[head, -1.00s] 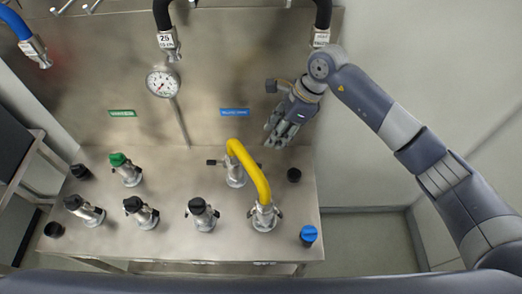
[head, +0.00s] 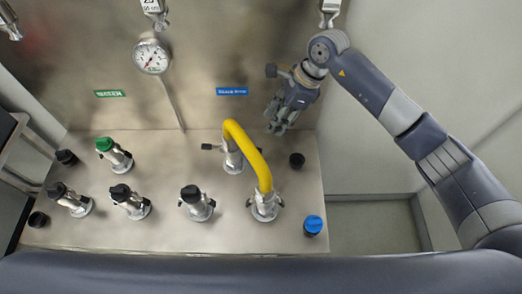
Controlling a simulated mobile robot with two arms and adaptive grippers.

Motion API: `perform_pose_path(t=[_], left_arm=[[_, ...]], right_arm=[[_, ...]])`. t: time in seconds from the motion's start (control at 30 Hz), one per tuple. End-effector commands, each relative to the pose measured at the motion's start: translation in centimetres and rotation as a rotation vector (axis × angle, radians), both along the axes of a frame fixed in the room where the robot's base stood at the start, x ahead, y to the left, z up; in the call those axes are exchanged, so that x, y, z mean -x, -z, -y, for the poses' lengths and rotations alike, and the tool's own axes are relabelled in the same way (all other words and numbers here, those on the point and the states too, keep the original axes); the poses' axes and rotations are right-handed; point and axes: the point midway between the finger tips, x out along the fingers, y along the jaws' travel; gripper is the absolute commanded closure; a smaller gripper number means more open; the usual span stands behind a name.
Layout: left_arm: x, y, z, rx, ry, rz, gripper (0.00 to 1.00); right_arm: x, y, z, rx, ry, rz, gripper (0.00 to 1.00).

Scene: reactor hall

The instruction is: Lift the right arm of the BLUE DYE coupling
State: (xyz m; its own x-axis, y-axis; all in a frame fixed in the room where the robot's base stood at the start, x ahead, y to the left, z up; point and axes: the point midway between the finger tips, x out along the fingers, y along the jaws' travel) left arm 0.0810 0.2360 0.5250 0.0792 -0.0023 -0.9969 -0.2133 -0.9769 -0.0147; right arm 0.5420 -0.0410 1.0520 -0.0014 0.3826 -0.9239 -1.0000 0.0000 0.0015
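A blue label (head: 232,91), its text too small to read, is on the back panel. Below it a silver coupling (head: 232,160) stands on the steel bench, with one end of a yellow hose (head: 247,150) on top. This coupling's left arm (head: 210,147) sticks out sideways; its right side is hidden by the hose. My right gripper (head: 277,122) is apart from the coupling, in front of the back panel, up and right of the hose. Its fingers point down and hold nothing that I can see; their gap is unclear. My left gripper is not in view.
The hose's other end sits on a front coupling (head: 265,205). A black cap (head: 297,160) and a blue-topped fitting (head: 313,225) stand at right. A green-topped coupling (head: 115,155) and several black-topped ones stand at left. A gauge (head: 151,58) hangs on the panel.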

Motion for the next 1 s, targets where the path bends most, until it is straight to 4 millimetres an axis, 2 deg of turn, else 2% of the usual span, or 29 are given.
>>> perform_pose_path(t=[0.03,0.1,0.27,0.47,0.8,1.0], left_arm=[[-0.2,1.6,0.0,0.001,0.0,0.003,0.6],[-0.5,2.7,0.0,0.001,0.0,0.007,0.6],[-0.9,3.4,0.1,0.002,0.0,0.012,0.6],[-0.9,2.3,0.1,0.002,0.0,0.013,0.6],[-0.9,0.1,0.1,0.002,0.0,0.013,0.6],[-0.9,-0.2,0.1,0.002,0.0,0.013,0.6]], right_arm=[[0.0,1.6,0.0,0.0,0.0,0.0,0.63],[0.0,2.7,0.0,0.0,0.0,0.0,0.63],[0.0,3.5,0.0,0.0,0.0,0.0,0.63],[0.1,4.8,-0.7,-0.001,0.001,-0.006,0.63],[0.2,10.7,-3.3,0.0,0.0,-0.005,0.63],[0.1,12.7,-4.0,0.0,-0.001,-0.002,0.63]])
